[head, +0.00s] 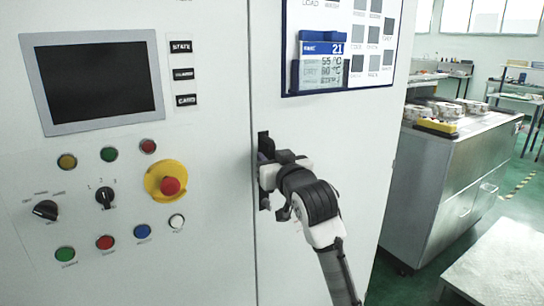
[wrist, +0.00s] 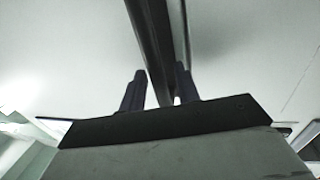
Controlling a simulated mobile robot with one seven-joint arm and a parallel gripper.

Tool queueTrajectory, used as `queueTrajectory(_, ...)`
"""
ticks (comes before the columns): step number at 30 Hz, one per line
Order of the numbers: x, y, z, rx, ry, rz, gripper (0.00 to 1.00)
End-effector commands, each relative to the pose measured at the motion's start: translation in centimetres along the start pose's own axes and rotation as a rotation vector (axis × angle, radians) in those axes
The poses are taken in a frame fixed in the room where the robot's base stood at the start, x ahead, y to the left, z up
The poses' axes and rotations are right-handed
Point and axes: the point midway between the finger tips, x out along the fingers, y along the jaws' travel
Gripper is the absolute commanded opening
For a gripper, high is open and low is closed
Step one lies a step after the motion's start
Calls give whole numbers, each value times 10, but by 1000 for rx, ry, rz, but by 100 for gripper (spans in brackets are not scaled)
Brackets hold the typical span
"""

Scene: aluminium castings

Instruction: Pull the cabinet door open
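The white cabinet door (head: 325,130) stands right of a vertical seam in the head view and looks flush with the panel beside it. Its dark upright handle (head: 263,137) is near the seam, mostly hidden behind my gripper (head: 268,172). In the wrist view the handle (wrist: 152,45) is a long dark bar running down between the two fingers of my gripper (wrist: 160,92). The fingers stand apart, one on each side of the bar. A narrow gap shows at the left finger; the right finger is close to the bar, and I cannot tell if it touches.
Left of the seam is a control panel with a screen (head: 98,82), several buttons and a red emergency stop (head: 170,186). A framed board (head: 340,45) hangs on the door above my gripper. A metal workbench (head: 450,170) with castings stands at right, with green floor (head: 400,285) before it.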

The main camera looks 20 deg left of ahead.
Motion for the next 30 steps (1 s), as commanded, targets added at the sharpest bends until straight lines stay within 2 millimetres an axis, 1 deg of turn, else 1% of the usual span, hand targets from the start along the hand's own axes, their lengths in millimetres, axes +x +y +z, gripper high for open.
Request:
queueTrajectory(5,0,0,0,0,0,0,32)
queueTrajectory(8,0,0,0,0,0,0,20)
queueTrajectory(12,0,0,0,0,0,0,2)
queueTrajectory(13,0,0,0,0,0,0,0)
queueTrajectory(23,-2,1,0,1,0,-2,0)
queueTrajectory(26,-7,5,1,2,0,-7,0)
queueTrajectory(30,-21,14,2,3,-1,-26,0)
